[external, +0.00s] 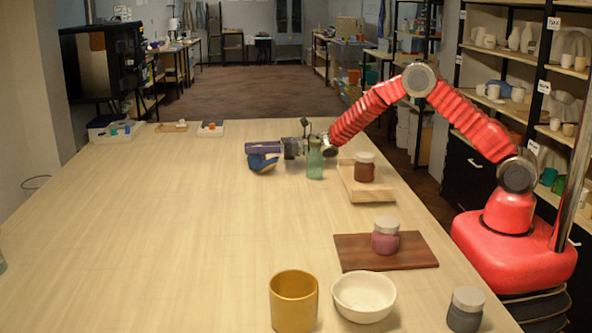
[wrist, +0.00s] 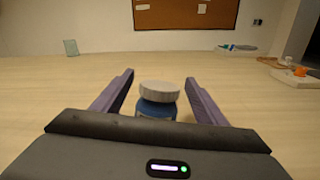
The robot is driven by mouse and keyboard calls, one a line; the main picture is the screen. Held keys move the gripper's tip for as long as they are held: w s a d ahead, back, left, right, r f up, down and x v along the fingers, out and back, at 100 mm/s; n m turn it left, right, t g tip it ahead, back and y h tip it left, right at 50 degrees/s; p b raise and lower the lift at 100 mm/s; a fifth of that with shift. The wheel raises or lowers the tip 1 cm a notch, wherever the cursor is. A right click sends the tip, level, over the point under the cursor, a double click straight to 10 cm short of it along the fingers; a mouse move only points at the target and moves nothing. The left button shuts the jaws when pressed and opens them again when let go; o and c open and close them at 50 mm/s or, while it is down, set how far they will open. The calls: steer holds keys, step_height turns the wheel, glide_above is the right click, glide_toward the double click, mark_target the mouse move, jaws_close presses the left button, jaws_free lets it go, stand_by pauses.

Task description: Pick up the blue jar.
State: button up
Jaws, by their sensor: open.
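The blue jar (wrist: 155,108) has a pale grey lid and stands upright in the wrist view, between the two fingers of my gripper (wrist: 159,80). A gap shows on each side of it. In the external view my gripper (external: 262,148) is low over the table, purple fingers pointing left. The blue jar (external: 258,162) shows just under the near finger, which hides its upper part. My gripper is open around the jar.
A green glass bottle (external: 315,160) stands close by my wrist. A brown jar (external: 364,172) sits on a wooden block (external: 370,194); a purple jar (external: 385,240) is on a dark board (external: 350,252). The table's left is mostly clear.

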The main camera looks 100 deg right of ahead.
stand_by(0.4)
steer(key=c, duration=1.4)
steer(key=shift+c, duration=0.2)
step_height(320, 180, up, 10)
steer(key=shift+r, duration=0.1)
